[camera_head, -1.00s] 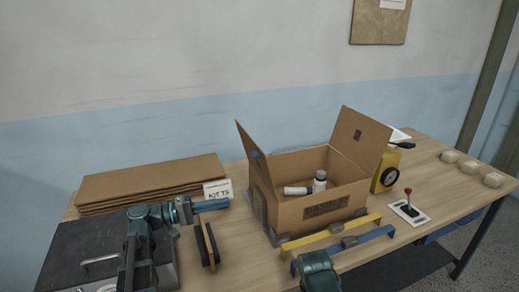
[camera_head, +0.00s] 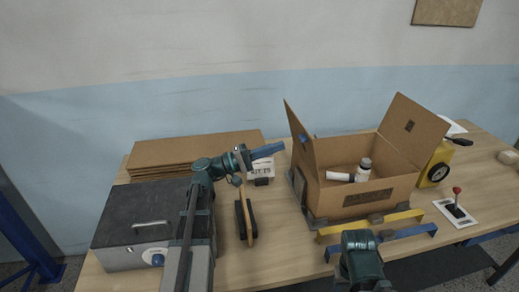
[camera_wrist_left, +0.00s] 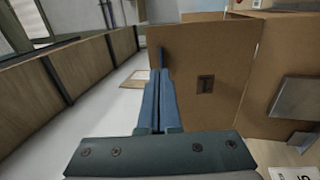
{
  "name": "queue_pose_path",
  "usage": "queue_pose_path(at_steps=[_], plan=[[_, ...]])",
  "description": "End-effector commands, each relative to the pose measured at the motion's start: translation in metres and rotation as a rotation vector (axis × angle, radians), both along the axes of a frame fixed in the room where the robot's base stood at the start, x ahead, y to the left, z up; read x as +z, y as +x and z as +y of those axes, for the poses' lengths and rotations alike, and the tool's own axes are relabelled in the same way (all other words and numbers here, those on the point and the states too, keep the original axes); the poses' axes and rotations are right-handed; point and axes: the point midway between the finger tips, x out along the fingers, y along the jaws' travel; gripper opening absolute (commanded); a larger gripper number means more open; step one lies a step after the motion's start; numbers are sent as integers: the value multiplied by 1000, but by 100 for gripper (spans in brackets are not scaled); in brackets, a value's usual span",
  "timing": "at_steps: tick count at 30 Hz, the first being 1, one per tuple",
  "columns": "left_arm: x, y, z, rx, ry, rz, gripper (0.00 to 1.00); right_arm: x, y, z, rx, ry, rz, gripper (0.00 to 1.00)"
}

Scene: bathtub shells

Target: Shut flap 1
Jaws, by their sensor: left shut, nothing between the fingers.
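An open cardboard box (camera_head: 345,203) stands on the table with its left flap (camera_head: 301,138) and right flap (camera_head: 413,128) raised. I cannot tell which is flap 1. White bottles (camera_head: 363,170) lie and stand inside. My left gripper (camera_head: 282,146) is shut and empty, its blue fingers just left of the raised left flap's upper part. In the left wrist view the shut fingers (camera_wrist_left: 159,85) point towards a brown cardboard panel (camera_wrist_left: 225,60) with a dark printed mark; I cannot tell whether they touch it. My right arm shows at the bottom; its fingers are not visible.
Flat cardboard (camera_head: 190,152) lies behind a dark-topped case (camera_head: 145,217) at left. A brush (camera_head: 246,222) lies left of the box. Yellow (camera_head: 345,231) and blue (camera_head: 405,232) bars lie in front. A yellow device (camera_head: 436,165) and red-knobbed lever (camera_head: 456,203) stand right.

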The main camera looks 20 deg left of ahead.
Motion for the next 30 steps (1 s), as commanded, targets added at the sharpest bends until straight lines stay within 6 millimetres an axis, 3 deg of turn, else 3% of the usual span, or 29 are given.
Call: queue_pose_path(at_steps=[4,10,25,30], plan=[[8,13,-20,-3,0,0,0,8,0,0,0,0,0,59],[12,23,-34,-2,0,0,0,12,0,0,0,0,0,59],[13,25,-38,0,2,1,0,13,0,0,0,0,0,59],[19,28,-42,-1,24,17,0,26,0,0,0,0,0,59]])
